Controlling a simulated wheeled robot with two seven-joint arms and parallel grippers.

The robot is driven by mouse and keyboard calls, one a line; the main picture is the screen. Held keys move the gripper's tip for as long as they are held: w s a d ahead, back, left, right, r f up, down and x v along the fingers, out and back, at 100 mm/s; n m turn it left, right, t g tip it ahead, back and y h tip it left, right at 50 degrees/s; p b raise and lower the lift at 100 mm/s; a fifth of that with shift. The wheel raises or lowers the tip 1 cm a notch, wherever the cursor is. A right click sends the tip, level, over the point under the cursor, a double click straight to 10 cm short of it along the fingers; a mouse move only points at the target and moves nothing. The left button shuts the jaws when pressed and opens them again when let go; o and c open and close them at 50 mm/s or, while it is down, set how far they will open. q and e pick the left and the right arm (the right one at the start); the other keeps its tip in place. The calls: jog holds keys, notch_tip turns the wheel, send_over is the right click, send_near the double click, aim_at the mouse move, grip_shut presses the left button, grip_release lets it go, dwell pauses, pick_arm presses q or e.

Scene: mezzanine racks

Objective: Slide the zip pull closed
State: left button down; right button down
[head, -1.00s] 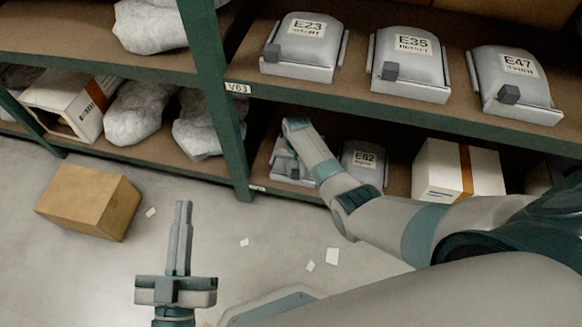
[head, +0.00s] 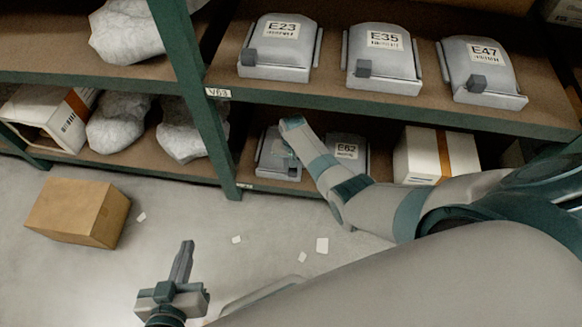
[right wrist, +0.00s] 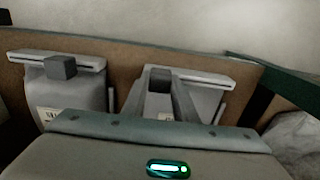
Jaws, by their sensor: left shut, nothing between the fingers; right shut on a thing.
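The grey bag (head: 268,160) under my right arm lies on the lower shelf. In the right wrist view its pale zip rail (right wrist: 208,77) runs across it, with a dark block-like zip pull (right wrist: 160,76) towards the rail's left end. My right gripper (right wrist: 161,92) is shut on this pull; in the head view the wrist partly covers the bag. The bag's label is hidden. My left gripper (head: 184,247) is shut and empty above the floor, away from the bags.
A second bag, E62 (head: 347,160), sits close beside it; its own pull (right wrist: 61,67) shows in the wrist view. Bags E23 (head: 280,50), E35 (head: 383,60) and E47 (head: 483,72) stand on the shelf above. A cardboard box (head: 75,212) and paper scraps lie on the floor.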

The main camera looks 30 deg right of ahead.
aim_at(293, 170)
jog(key=c, duration=1.4)
grip_release()
jog(key=shift+r, duration=0.2)
jog(key=shift+r, duration=0.15)
notch_tip(293, 170, up, 5)
jog(key=p, duration=0.2)
jog(key=shift+r+p, duration=0.2)
jog(key=shift+p, duration=0.2)
pick_arm(q)
jog(key=s+a+f+g+y, duration=0.1)
jog(key=s+a+f+g, duration=0.3)
jog(key=s+f, duration=0.1)
jog(key=shift+f+g+y, duration=0.2)
jog(key=shift+g+y, duration=0.2)
pick_arm(e)
jog(key=shift+r, duration=0.7)
jog(key=shift+s+f, duration=0.1)
jog(key=shift+s, duration=0.05)
